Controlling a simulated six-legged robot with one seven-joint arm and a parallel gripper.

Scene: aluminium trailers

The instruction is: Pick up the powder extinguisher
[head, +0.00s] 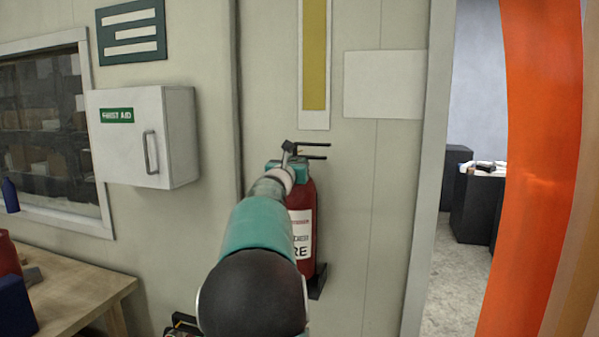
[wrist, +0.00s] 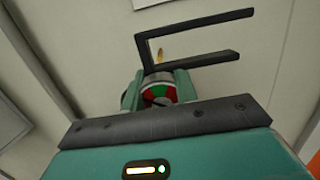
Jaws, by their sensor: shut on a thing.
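The powder extinguisher (head: 308,222) is a red cylinder with a white label and a black handle at its top. It stands upright against the pale wall, partly hidden behind my teal and black arm. My gripper (head: 288,163) is at the extinguisher's neck, just below the handle, and is shut on it. In the wrist view my gripper's fingers (wrist: 158,88) sit on either side of the neck, with the round red and green gauge between them. The black handle (wrist: 195,50) rises above the fingers. A black bracket foot shows under the extinguisher in the head view.
A white first aid box (head: 140,137) juts from the wall at left, beside a window. A wooden bench (head: 75,290) stands at lower left with red and blue items. A doorway with an orange strip curtain (head: 540,170) opens at right.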

